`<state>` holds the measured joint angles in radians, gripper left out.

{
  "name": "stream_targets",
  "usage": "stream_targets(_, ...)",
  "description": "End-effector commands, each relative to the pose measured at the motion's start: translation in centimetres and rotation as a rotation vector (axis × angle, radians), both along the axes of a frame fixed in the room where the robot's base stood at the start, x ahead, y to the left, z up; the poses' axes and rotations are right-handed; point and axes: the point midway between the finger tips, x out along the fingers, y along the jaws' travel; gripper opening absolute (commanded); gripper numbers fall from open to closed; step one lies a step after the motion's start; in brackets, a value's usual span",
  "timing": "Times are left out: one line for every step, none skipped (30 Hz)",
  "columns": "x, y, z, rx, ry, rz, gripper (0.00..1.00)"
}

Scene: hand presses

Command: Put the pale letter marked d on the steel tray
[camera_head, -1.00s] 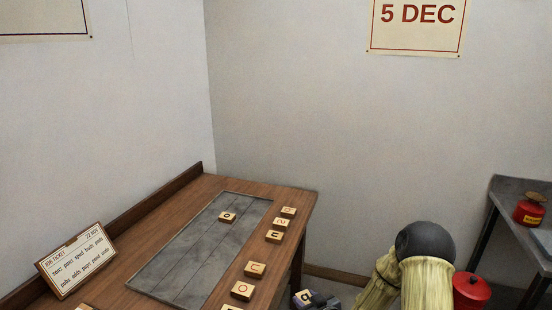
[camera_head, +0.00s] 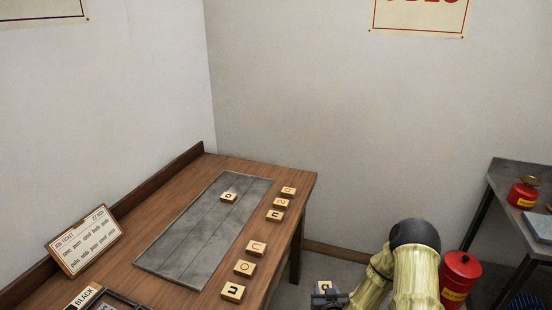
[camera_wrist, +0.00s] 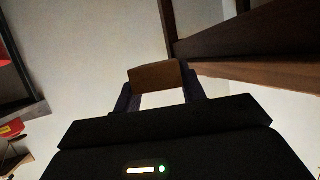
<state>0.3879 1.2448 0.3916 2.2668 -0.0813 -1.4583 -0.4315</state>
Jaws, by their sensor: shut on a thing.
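The steel tray (camera_head: 165,262) is a long grey plate lying on the wooden bench, with one pale letter block (camera_head: 229,198) on its far part. My gripper (camera_head: 326,291) is low at the bottom of the head view, right of the bench and apart from it. It is shut on a pale letter block (camera_head: 324,285) whose dark mark is too small to read surely as d. In the wrist view the held block (camera_wrist: 157,76) shows a brown side between the two fingers.
Several pale letter blocks, among them one marked o (camera_head: 244,268), line the bench's right edge beside the tray. A red can (camera_head: 459,277) stands right of my arm, near a side table (camera_head: 510,180).

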Motion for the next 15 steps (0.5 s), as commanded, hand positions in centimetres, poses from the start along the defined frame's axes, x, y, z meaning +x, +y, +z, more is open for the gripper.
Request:
stream_targets(-0.3,0.1,1.8,0.000,0.000,0.003,0.18)
stream_targets(-0.5,0.2,2.5,0.001,0.001,0.004,0.18)
stream_targets(-0.7,0.2,3.3,0.001,0.000,0.004,0.18)
stream_targets(-0.9,0.2,4.0,0.001,0.000,0.004,0.18)
stream_targets(-1.1,0.2,4.6,0.001,0.000,0.005,0.18)
stream_targets(-1.3,0.3,5.5,0.001,0.001,0.005,0.18)
stream_targets(-1.5,0.3,6.1,0.001,0.001,0.006,0.18)
stream_targets(-1.7,0.3,6.7,0.001,0.001,0.005,0.18)
stream_targets(-1.9,0.2,7.5,0.001,0.000,0.005,0.18)
stream_targets(-2.1,0.2,8.1,0.001,0.001,0.005,0.18)
stream_targets(-2.3,0.2,8.6,0.001,0.001,0.005,0.18)
stream_targets(-2.5,0.2,9.2,0.001,0.001,0.005,0.18)
stream_targets(-2.6,0.2,9.6,0.001,0.001,0.005,0.18)
stream_targets(-2.7,0.2,9.9,0.001,0.001,0.004,0.18)
stream_targets(-2.9,0.1,10.2,0.000,0.001,0.003,0.18)
